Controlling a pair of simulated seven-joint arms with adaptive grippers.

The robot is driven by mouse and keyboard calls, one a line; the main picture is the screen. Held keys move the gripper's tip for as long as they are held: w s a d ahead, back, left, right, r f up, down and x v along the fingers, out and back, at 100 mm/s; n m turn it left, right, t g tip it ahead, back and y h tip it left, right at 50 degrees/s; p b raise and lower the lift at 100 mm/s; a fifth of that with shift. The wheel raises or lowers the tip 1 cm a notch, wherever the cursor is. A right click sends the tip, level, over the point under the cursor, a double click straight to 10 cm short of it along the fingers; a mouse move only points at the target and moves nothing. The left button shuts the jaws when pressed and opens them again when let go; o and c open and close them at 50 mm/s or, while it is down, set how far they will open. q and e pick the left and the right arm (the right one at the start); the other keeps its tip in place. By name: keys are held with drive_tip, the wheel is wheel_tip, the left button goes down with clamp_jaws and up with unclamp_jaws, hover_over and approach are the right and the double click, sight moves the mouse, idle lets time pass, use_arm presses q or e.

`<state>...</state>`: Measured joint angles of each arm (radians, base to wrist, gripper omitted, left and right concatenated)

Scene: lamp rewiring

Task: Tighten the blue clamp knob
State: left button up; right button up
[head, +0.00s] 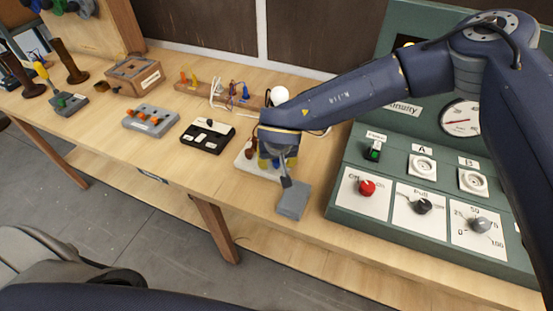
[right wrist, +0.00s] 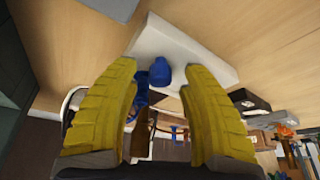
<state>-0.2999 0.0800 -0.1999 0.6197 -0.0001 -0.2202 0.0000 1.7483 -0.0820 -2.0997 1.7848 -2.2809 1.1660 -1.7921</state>
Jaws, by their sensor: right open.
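The blue clamp knob (right wrist: 160,72) is a small rounded blue piece at the white base block (right wrist: 196,52) in the right wrist view. My right gripper (right wrist: 157,78) is open, with its two yellow ribbed fingers on either side of the knob. I cannot tell whether either finger touches it. In the head view, my right gripper (head: 270,162) points down over the white base (head: 243,160), and my arm hides most of the clamp. My left gripper is not in view.
A green test panel (head: 345,205) with a red knob (head: 367,187) stands close on the right. A grey block (head: 293,201) lies at the bench's front edge. A black switch box (head: 207,135) and a grey tray (head: 150,121) stand to the left. Bare wood lies in front of them.

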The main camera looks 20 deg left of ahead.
idle(0.3)
clamp_jaws()
idle(0.4)
